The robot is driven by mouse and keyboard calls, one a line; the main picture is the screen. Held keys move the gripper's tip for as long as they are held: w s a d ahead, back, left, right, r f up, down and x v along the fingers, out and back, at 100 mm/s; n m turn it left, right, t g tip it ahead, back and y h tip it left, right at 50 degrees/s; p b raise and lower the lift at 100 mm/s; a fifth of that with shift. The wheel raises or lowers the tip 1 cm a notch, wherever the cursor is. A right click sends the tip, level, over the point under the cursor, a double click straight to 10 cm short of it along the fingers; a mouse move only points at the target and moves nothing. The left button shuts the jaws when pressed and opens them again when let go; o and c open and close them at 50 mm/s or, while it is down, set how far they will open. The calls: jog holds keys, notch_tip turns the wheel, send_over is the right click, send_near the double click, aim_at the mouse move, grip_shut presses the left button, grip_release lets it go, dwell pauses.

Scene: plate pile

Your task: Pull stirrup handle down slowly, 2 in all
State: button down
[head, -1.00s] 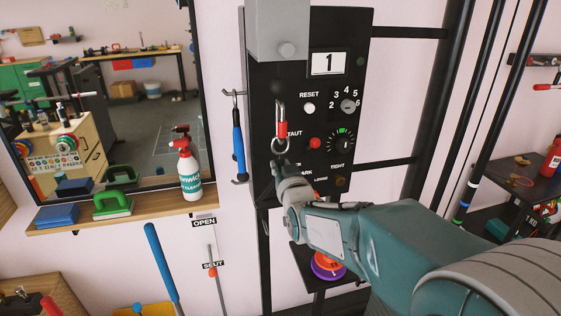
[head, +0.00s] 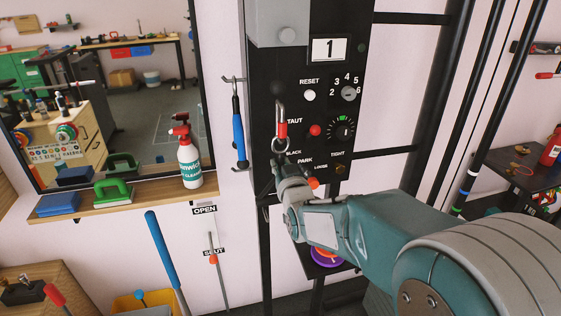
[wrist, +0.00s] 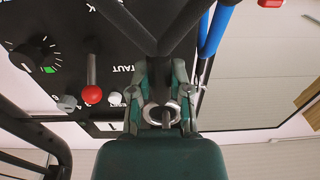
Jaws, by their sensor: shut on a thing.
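The stirrup handle (wrist: 166,40) shows in the wrist view as two dark bars that meet in a V. A metal ring (wrist: 161,116) is at its narrow end, between my fingers. In the head view the ring hangs under a red-sleeved clip (head: 282,130) in front of the black panel (head: 262,110). My gripper (head: 283,165) is just below that ring, shut on the narrow end of the handle, and it also shows in the wrist view (wrist: 163,88). My gripper and wrist hide most of the handle in the head view. The counter (head: 330,49) reads 1.
The panel carries a red knob (head: 315,130), a white reset button (head: 309,95) and dials close right of the clip. A blue-handled tool (head: 239,135) hangs left of the panel. A shelf (head: 140,198) with a spray bottle (head: 189,160) is farther left. Black rack bars stand right.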

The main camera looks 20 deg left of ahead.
jog(key=shift+f, duration=0.9)
jog(key=shift+f, duration=1.2)
jog(key=shift+f, duration=1.25)
jog(key=shift+f, duration=0.4)
jog(key=shift+r, duration=1.2)
